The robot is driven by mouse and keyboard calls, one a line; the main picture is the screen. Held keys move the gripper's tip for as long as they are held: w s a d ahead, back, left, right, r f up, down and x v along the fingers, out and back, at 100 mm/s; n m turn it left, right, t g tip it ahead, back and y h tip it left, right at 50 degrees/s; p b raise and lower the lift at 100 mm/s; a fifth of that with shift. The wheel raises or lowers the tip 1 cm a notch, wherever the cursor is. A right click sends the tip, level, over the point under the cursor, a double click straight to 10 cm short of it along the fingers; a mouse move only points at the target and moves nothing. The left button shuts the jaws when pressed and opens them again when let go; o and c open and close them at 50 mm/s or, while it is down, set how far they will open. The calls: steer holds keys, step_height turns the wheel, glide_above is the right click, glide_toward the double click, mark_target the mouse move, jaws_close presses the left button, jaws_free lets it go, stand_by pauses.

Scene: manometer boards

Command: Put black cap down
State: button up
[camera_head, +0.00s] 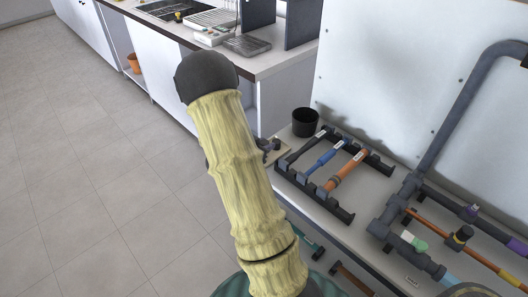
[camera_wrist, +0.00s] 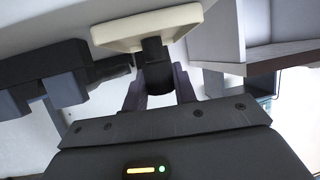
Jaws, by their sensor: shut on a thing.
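A small black cap (camera_wrist: 157,77) is between the fingers of my gripper (camera_wrist: 158,92) in the wrist view. The gripper is shut on it. The cap's far end is right at a beige square plate (camera_wrist: 147,27); I cannot tell whether they touch. In the head view my arm hides most of the gripper (camera_head: 264,147) and the cap cannot be made out. A bit of the beige plate (camera_head: 270,144) shows beside the gripper, at the left end of the bench with the pipes.
A dark rack (camera_head: 343,213) holding black, blue and orange tools stands right of the gripper. A black cup (camera_head: 305,122) stands behind it. Pipes with valves (camera_head: 415,242) fill the bench's right side. A white counter (camera_head: 165,40) stands behind; the floor at left is clear.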

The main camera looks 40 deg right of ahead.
steer(key=shift+f, duration=1.6)
steer(key=shift+f+b, duration=0.15)
steer(key=shift+b, duration=0.15)
steer(key=o, duration=0.7)
steer(key=shift+c, duration=0.2)
steer(key=shift+r, duration=0.25)
steer(key=p+v, duration=0.1)
steer(key=v, duration=1.1)
